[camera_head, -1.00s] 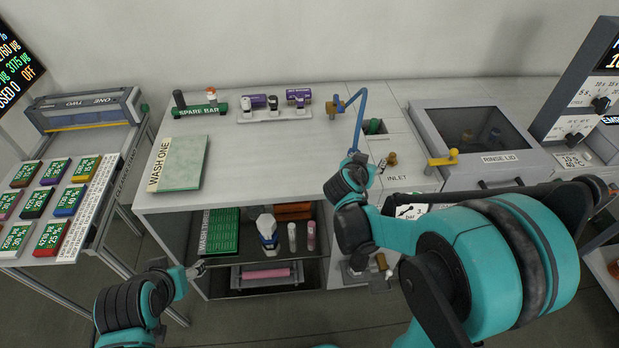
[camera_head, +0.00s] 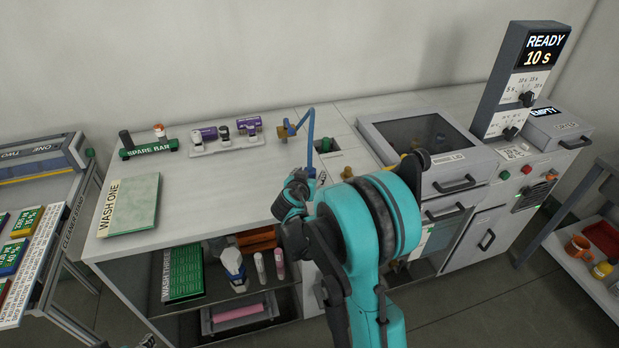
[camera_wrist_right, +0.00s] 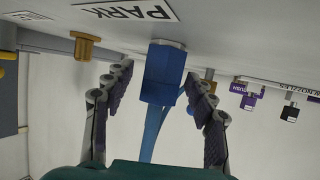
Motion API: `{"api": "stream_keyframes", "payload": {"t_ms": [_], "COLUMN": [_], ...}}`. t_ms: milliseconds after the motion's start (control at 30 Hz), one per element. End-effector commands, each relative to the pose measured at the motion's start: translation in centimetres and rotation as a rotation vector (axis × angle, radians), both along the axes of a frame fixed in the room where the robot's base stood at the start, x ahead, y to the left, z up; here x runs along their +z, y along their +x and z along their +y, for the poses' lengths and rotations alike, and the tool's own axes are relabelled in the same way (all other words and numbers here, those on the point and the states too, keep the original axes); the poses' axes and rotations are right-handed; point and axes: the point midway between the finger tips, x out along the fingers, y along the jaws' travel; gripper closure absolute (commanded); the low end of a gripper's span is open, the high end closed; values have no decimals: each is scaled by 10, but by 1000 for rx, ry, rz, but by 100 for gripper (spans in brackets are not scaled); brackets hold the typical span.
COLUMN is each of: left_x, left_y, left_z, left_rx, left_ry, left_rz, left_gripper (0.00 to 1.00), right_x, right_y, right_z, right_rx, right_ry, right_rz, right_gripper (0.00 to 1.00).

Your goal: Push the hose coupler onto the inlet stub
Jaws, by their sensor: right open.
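The blue hose (camera_head: 310,132) arches from a brass fitting (camera_head: 284,129) on the bench down to my right gripper (camera_head: 301,178). In the right wrist view the blue hose coupler (camera_wrist_right: 162,78) sits at a pale round seat beside the PARK label (camera_wrist_right: 128,10). My right gripper's open fingers (camera_wrist_right: 160,84) stand on both sides of the coupler, with gaps visible. A brass stub (camera_wrist_right: 86,46), likely the inlet stub, stands apart to the left there. It also shows beside my arm in the head view (camera_head: 346,173). Only a dark scrap of my left arm shows at the bottom edge.
The rinse lid (camera_head: 418,139) and tall control column (camera_head: 517,80) stand right of the coupler. A nozzle rack (camera_head: 226,143) and spare bar (camera_head: 149,151) lie to the left. The front left bench top is clear beside the WASH ONE folder (camera_head: 130,205).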

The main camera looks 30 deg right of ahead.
Motion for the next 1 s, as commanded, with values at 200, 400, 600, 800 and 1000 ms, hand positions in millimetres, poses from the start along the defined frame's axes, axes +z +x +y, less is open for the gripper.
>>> {"api": "stream_keyframes", "payload": {"t_ms": [200, 400, 600, 800, 1000], "left_x": [1, 1, 1, 8, 26], "left_y": [0, 0, 0, 0, 0], "left_z": [0, 0, 0, 0, 0], "left_rx": [0, 0, 0, 0, 0], "left_ry": [0, 0, 0, 0, 0], "left_rz": [0, 0, 0, 0, 0], "left_gripper": [41, 41, 41, 41, 41], "right_x": [1, 1, 1, 13, 47], "right_y": [0, 0, 0, 0, -1], "right_z": [1, 1, 1, 1, 1], "right_rx": [1, 1, 1, 1, 1], "right_ry": [0, 0, 0, 0, 0], "right_rz": [0, 0, 0, 0, 0], "right_gripper": [62, 100, 100, 100, 100]}}
